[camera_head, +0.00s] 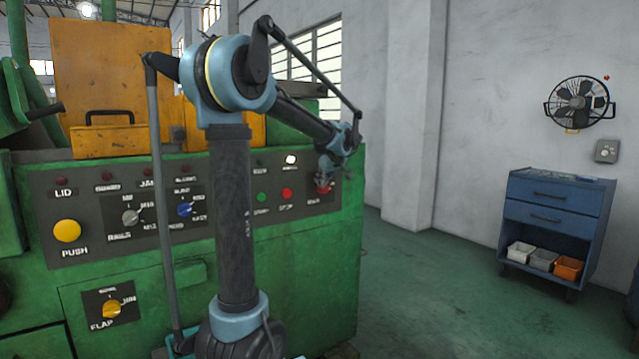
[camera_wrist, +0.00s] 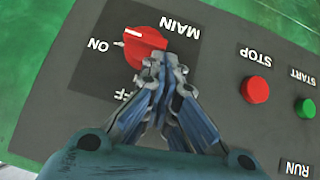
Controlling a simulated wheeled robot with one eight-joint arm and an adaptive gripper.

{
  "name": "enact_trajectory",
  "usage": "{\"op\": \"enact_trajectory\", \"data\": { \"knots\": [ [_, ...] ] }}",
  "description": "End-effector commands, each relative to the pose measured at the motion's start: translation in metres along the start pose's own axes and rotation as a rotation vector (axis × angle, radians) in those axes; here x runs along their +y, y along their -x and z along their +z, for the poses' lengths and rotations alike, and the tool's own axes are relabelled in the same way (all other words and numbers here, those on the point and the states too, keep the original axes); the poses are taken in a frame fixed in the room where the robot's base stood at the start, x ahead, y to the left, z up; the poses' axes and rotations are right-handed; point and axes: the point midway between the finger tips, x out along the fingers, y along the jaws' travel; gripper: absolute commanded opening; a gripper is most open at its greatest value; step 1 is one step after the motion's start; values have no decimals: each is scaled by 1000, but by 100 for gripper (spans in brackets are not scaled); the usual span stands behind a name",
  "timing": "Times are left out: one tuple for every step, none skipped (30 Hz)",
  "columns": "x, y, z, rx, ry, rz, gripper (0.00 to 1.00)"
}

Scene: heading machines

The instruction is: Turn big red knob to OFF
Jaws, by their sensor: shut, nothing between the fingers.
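The big red knob (camera_wrist: 143,45) is on a dark plate labelled MAIN, upside down in the wrist view. Its white mark (camera_wrist: 133,31) is at its upper left, nearer the ON label (camera_wrist: 98,44) than the OFF label (camera_wrist: 128,97), which is partly hidden by a finger. My gripper (camera_wrist: 160,65) is shut, its fingertips at the knob's lower edge; they look to be touching it, not around it. In the head view the knob (camera_head: 325,187) is at the panel's right end, partly hidden behind my gripper (camera_head: 326,176).
A red STOP button (camera_wrist: 255,89) and a green START button (camera_wrist: 306,108) are beside the knob on the grey panel. A yellow PUSH button (camera_head: 67,231) and a blue knob (camera_head: 186,210) are farther left. A blue cabinet (camera_head: 553,215) stands by the right wall; the floor between is clear.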

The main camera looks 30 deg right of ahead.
Motion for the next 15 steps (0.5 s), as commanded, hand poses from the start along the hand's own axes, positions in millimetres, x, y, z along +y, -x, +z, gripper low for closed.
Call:
{"op": "enact_trajectory", "data": {
  "knots": [
    [-1,0,0,0,6,6,0],
    [-1,0,0,0,11,10,0],
    [-2,0,0,0,16,16,0],
    [-2,-1,1,0,21,21,0],
    [-2,-1,1,-1,26,25,0],
    [-2,-1,1,-1,32,31,0],
    [-3,-1,1,-1,37,36,0],
    [-3,-1,1,-1,42,41,0],
    [-3,-1,1,-1,48,48,0],
    [-4,-1,2,0,52,53,0],
    [-4,-1,2,0,57,57,0],
    [-5,-2,2,0,64,64,0],
    [-5,-2,2,0,69,69,0],
    [-5,-2,2,0,76,76,0],
    [-6,-2,2,0,86,85,0]
  ]
}}
